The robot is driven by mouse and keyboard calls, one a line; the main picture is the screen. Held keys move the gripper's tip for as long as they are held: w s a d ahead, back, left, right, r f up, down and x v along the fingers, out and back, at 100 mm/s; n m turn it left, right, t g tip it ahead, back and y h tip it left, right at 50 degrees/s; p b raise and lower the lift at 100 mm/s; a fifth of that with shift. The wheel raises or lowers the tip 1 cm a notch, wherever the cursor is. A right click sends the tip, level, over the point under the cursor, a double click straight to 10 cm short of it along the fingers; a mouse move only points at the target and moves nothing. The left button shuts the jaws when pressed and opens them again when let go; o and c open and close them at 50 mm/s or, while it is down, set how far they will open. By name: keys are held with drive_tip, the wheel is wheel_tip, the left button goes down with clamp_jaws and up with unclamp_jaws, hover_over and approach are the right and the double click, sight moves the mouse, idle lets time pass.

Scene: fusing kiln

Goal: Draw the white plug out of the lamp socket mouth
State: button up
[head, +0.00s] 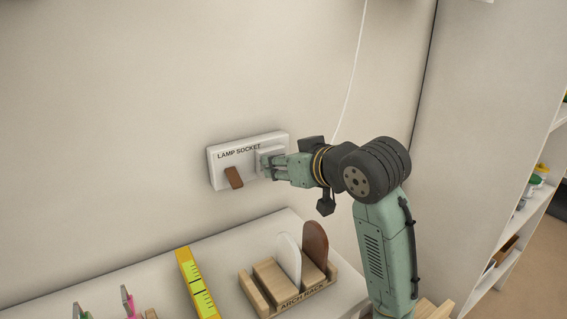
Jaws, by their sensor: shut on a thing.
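The lamp socket (218,172) is a white box on the wall, marked LAMP SOCKET, with a brown switch (234,177) on its front. My gripper (268,163) is at the right part of the socket, fingers pointing left toward it. It is shut on the white plug, which the fingers mostly hide. A pale raised block (261,153) shows behind the fingers; I cannot tell how much of it is plug and how much is socket mouth. How deep the plug sits is also hidden.
A white cord (352,75) runs down the wall behind my arm. Below, a shelf (225,246) carries a wooden arch rack (303,294) with a white and a brown arch piece, and a yellow level-like bar (198,285). Open shelving stands at right (530,215). The wall above is clear.

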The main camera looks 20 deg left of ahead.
drive_tip(key=shift+s+d, duration=0.45)
drive_tip(key=shift+d, duration=0.15)
idle(0.9)
drive_tip(key=shift+s+d+p, duration=0.3)
drive_tip(key=shift+s+d, duration=0.5)
drive_tip(key=shift+d, duration=0.2)
wheel_tip(320, 180, up, 6)
drive_tip(key=p, duration=0.1)
drive_tip(key=shift+s+d+r, duration=0.25)
drive_tip(key=shift+s+d, duration=0.05)
drive_tip(key=shift+d, duration=0.1)
idle(0.5)
